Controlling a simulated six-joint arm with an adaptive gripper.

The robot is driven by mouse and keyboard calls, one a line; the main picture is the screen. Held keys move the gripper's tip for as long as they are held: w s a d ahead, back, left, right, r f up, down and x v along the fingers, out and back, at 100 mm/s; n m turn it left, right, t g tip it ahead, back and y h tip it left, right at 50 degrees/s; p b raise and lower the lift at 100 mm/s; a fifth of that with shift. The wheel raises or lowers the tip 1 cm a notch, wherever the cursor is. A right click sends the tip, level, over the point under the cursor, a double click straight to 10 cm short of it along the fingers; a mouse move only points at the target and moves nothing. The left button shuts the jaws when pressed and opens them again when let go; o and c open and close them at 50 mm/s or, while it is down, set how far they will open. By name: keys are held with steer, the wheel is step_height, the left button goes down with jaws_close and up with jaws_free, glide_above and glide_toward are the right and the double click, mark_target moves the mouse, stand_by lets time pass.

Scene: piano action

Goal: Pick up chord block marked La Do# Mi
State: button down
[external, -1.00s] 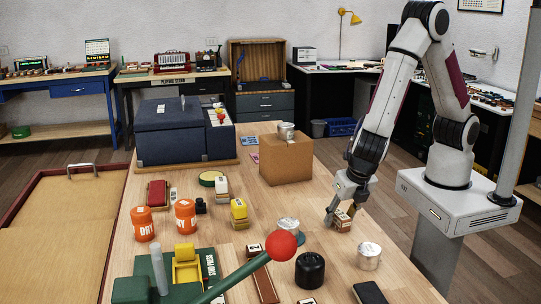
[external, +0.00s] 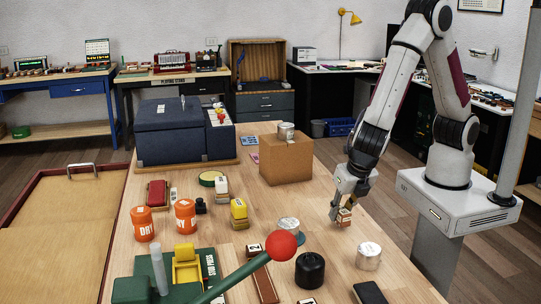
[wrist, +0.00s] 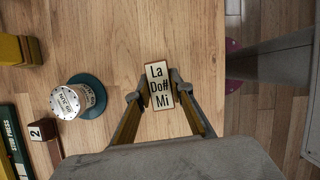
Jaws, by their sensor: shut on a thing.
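The chord block (wrist: 159,86) has a pale top marked "La Do# Mi" and a reddish-brown body. In the wrist view it sits between my two fingers, with its lettering facing the camera. In the external view the block (external: 344,216) is small, at the right side of the wooden table. My gripper (wrist: 158,92) is shut on the block's two long sides. In the external view my gripper (external: 341,211) points down with the block between its fingertips. The block appears slightly above the tabletop; the exact gap is hard to tell.
Another tin on a teal disc (wrist: 88,96) is left of the block. A cardboard box (external: 286,160) stands behind. A green lever with a red ball (external: 281,246) rises in front.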

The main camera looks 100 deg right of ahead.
steer(key=shift+r, duration=4.15)
